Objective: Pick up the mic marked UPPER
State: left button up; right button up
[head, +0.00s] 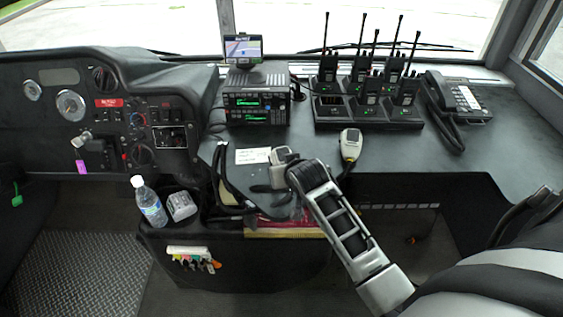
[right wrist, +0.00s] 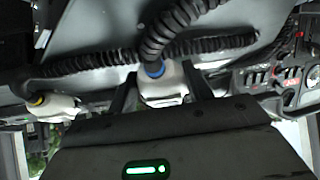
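Two pale hand mics lie at the dash counter's front part, the left mic (head: 283,155) by my right gripper and the right mic (head: 350,145) farther right. In the right wrist view the nearer mic (right wrist: 163,88) has a blue ring at its coiled cord and sits between the fingers of my right gripper (right wrist: 162,82). The fingers look apart, with slim gaps beside the mic. The other mic (right wrist: 52,108) has a yellow ring and lies off to the left. No UPPER marking can be read on either. My left gripper is out of view.
A stack of radios (head: 256,108) with a small screen stands behind the mics. Several handheld radios sit in a charger (head: 368,115), with a phone (head: 458,98) to its right. A white label (head: 253,156) lies left of the left mic.

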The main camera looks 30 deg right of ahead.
jog(key=shift+r+p, duration=1.45)
jog(key=shift+r, duration=0.1)
jog(key=shift+w+r, duration=0.1)
jog(key=shift+r, duration=2.4)
